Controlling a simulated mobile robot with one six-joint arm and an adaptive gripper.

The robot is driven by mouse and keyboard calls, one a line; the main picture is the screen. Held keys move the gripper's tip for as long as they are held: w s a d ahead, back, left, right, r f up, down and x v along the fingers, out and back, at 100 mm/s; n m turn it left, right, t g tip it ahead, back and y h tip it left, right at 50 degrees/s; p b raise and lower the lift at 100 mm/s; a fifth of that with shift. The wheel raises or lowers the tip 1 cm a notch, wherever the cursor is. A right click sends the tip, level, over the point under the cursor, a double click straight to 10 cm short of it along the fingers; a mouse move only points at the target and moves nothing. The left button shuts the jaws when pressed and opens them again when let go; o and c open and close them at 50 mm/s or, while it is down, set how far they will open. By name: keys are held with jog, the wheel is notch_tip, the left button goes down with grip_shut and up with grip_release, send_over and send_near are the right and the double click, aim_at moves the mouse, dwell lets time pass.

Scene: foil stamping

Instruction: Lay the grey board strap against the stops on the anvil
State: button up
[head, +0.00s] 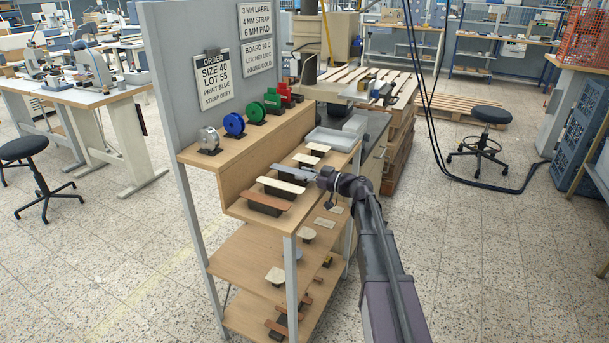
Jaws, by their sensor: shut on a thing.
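My gripper (318,178) is over the wooden rack's upper shelf, shut on a thin grey strip, which looks like the grey board strap (290,171). The strap points left from the fingers, roughly level, above the row of pieces on the shelf. A cream strap (281,187) and a brown strap (265,200) rest on dark blocks just below and in front. I cannot make out the anvil or its stops; a dark machine (309,71) stands behind the rack, partly hidden by the panel and the reels.
Silver (209,139), blue (234,124), green and red reels stand on the ledge. An order sheet (215,82) on the panel reads size 40, lot 55, print blue. A pale tray (329,139) lies at the shelf's far end. A stool (491,116) and cables are right; floor there is open.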

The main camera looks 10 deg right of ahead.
jog(key=o, duration=0.8)
jog(key=shift+f, duration=0.1)
jog(key=v, duration=1.4)
jog(key=shift+w+d, duration=0.1)
jog(key=shift+w, duration=0.05)
